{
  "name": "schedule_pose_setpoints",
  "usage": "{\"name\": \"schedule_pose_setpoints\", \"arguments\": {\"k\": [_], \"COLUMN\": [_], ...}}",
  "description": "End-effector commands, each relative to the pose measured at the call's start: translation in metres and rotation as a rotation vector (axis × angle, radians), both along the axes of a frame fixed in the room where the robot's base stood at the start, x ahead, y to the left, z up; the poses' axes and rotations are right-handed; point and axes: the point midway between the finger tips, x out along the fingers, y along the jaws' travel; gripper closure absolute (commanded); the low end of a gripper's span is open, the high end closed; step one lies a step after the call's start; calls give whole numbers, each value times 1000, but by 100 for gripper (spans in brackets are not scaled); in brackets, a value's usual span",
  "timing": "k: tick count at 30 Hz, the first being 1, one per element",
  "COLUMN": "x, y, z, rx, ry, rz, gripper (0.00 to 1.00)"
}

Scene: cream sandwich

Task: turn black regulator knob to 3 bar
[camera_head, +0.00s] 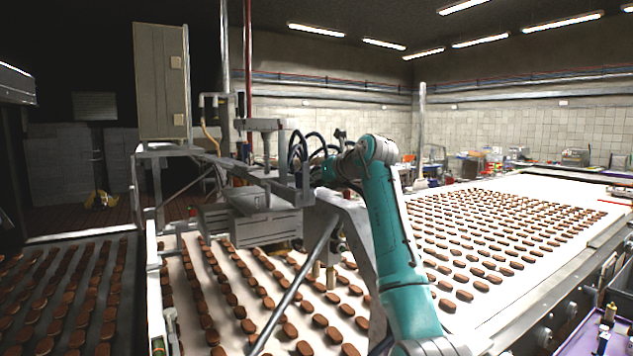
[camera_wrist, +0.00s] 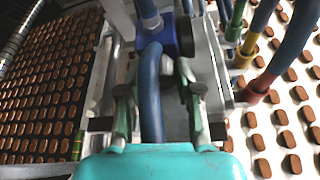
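In the wrist view, my gripper (camera_wrist: 157,68) has its two fingers spread apart, pointing at a blue regulator body (camera_wrist: 160,36). A dark rounded part (camera_wrist: 186,38) sits at the right of this body and may be the black knob. A grey rounded part shows between the fingertips; I cannot tell what it is or whether the fingers touch it. A thick blue hose (camera_wrist: 151,95) passes in front and hides part of the space between the fingers. No scale or pressure reading is legible. In the head view, my teal arm reaches up to the machine, and its wrist mostly hides the gripper.
Blue, green, yellow and red-collared hoses (camera_wrist: 262,85) crowd the right side of the gripper. The metal depositor machine (camera_head: 265,215) stands over a white conveyor (camera_head: 540,195) with rows of brown biscuits. A grey cabinet (camera_head: 160,80) rises behind at left.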

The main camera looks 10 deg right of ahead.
Motion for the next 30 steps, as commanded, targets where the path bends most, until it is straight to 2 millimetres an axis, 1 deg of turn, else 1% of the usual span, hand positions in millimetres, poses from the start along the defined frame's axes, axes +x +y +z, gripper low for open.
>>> {"name": "schedule_pose_setpoints", "arguments": {"k": [5,10,17,18,20,21,30], "x": [0,0,0,0,0,0,0], "y": [-1,-2,-1,-1,-1,-1,-1], "z": [0,0,0,0,0,0,0], "rx": [22,116,124,123,123,123,123], "ry": [7,38,41,40,40,40,40], "rz": [-1,0,-1,-1,-1,-1,-1], "gripper": [100,100,100,60,45,40,40]}}
